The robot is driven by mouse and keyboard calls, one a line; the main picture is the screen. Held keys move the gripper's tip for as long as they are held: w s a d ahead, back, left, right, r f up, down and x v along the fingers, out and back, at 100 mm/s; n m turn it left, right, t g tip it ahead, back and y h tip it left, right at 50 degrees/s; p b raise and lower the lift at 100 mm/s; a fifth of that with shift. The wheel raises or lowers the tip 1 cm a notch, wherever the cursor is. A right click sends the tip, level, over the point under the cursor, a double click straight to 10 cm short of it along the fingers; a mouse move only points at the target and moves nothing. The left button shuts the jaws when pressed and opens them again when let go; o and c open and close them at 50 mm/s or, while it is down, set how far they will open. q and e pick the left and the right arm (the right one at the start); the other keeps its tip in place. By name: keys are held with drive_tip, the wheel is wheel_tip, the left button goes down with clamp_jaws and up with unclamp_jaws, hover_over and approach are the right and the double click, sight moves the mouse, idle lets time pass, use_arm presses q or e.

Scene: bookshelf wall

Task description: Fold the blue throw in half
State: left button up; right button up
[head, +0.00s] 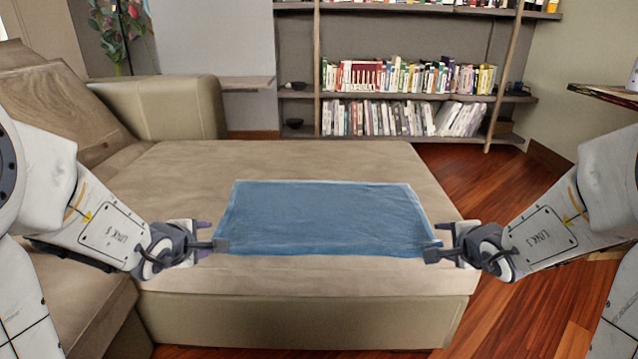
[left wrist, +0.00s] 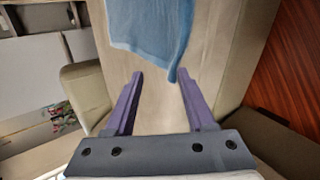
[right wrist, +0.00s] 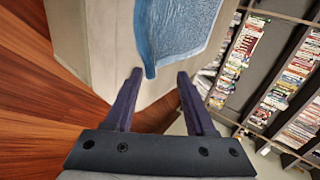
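The blue throw (head: 325,215) lies flat and spread out on the beige ottoman (head: 300,277), a rough rectangle. My left gripper (head: 221,245) is at its near left corner in the head view. In the left wrist view the throw (left wrist: 152,30) has a corner hanging just ahead of the open fingers (left wrist: 158,82), with no cloth seen pinched. My right gripper (head: 432,250) is at its near right corner. In the right wrist view the throw's corner (right wrist: 151,68) comes down near the tips of the open fingers (right wrist: 160,76).
A sofa with an armrest (head: 165,105) stands at the left. A bookshelf (head: 400,95) is along the back wall. Wooden floor (head: 500,185) shows at the right. The ottoman top around the throw is clear.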

use_arm(q)
drive_tip(key=s+r, duration=0.6)
drive_tip(key=r, duration=0.3)
drive_tip(key=shift+d, duration=0.15)
use_arm(e)
drive_tip(key=s+r, duration=0.6)
drive_tip(key=r, duration=0.3)
drive_tip(key=shift+d, duration=0.2)
